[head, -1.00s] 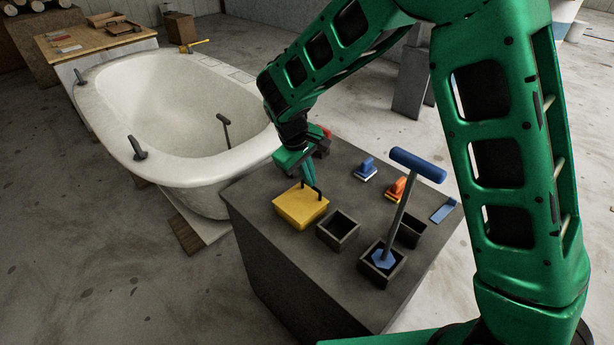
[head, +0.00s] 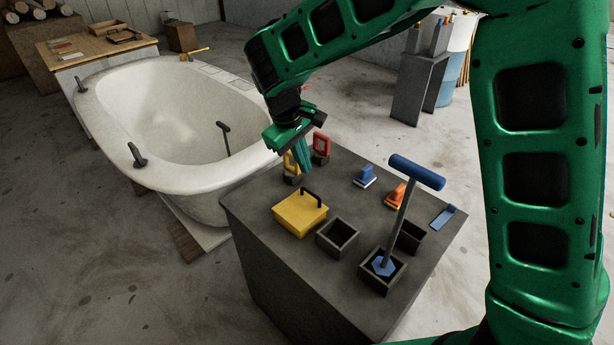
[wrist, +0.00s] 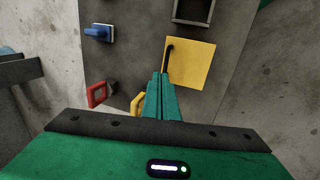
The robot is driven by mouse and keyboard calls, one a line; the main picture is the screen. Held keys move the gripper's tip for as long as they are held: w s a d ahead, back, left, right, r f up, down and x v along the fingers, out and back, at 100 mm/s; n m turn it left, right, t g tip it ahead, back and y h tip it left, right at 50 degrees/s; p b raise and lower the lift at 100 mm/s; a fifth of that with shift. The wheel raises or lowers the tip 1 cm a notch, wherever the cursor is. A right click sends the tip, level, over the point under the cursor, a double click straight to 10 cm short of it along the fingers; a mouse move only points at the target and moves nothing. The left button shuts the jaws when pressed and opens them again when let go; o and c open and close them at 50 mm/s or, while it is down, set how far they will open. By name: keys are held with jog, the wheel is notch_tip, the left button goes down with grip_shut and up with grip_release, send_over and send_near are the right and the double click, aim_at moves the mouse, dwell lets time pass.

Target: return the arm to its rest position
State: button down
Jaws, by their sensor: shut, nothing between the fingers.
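My green arm reaches in from the right in the head view. My gripper (head: 304,166) is above the back left part of the dark bench (head: 270,262), fingers pointing down. In the wrist view the two green fingers (wrist: 160,82) are together, with nothing between them. The yellow box with a black handle (head: 299,215) sits on the bench in front of the gripper, apart from it. It also shows in the wrist view (wrist: 195,65). A yellow-handled tool (head: 289,166) stands close behind the fingers, partly hidden by them.
A red-handled tool (head: 321,147), a blue tool (head: 366,176) and an orange tool (head: 395,194) stand on the bench. A blue T-handled tool (head: 417,172) rises tall from a square holder, beside an empty square holder (head: 338,237).

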notch_tip(320, 180, up, 5)
jog(key=s+d+r+m+g, duration=0.15)
jog(key=s+d+m, duration=0.3)
jog(key=d, duration=0.85)
jog(key=s+d+r+m, duration=0.3)
jog(key=s+d, duration=0.2)
jog(key=d, duration=0.8)
jog(key=s+d+f+m+y, duration=0.1)
jog(key=s+d, duration=0.4)
jog(key=s, duration=0.6)
jog(key=s+d+f+m+y, duration=0.1)
jog(key=s+d+f+m, duration=0.2)
jog(key=s, duration=0.8)
jog(key=d+m, duration=0.2)
jog(key=m, duration=0.1)
jog(key=shift+s+y, duration=0.4)
jog(key=shift+g, duration=0.25)
